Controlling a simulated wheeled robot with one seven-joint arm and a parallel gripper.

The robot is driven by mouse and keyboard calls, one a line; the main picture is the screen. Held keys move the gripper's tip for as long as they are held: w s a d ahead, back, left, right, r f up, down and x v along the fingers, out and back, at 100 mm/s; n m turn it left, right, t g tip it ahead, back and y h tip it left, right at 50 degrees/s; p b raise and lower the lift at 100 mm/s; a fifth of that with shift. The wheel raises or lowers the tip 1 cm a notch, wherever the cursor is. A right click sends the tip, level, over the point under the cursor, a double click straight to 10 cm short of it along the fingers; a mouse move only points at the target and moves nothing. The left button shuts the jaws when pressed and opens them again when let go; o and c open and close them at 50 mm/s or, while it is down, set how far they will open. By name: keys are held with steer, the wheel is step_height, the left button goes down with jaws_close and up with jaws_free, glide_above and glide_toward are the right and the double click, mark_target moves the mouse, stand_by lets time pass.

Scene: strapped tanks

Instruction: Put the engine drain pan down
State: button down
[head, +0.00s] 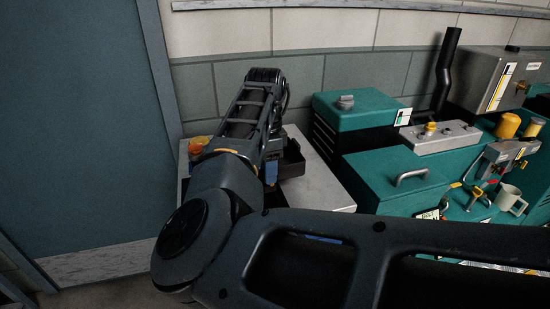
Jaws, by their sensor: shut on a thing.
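The engine drain pan (292,162) looks like a small black open tray at the far end of my arm, over the grey-topped cabinet (318,190). My gripper (278,158) is shut on the pan at its left side. My arm hides the fingertips and much of the pan. I cannot tell whether the pan touches the cabinet top or hangs just above it.
An orange round object (198,145) sits at the cabinet's left, partly behind my arm. The cabinet's front right top is bare.

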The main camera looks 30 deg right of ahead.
steer(key=shift+f+p, duration=0.4)
steer(key=shift+f, duration=1.4)
steer(key=shift+c, duration=2.4)
jaws_free()
steer(key=shift+f, duration=0.15)
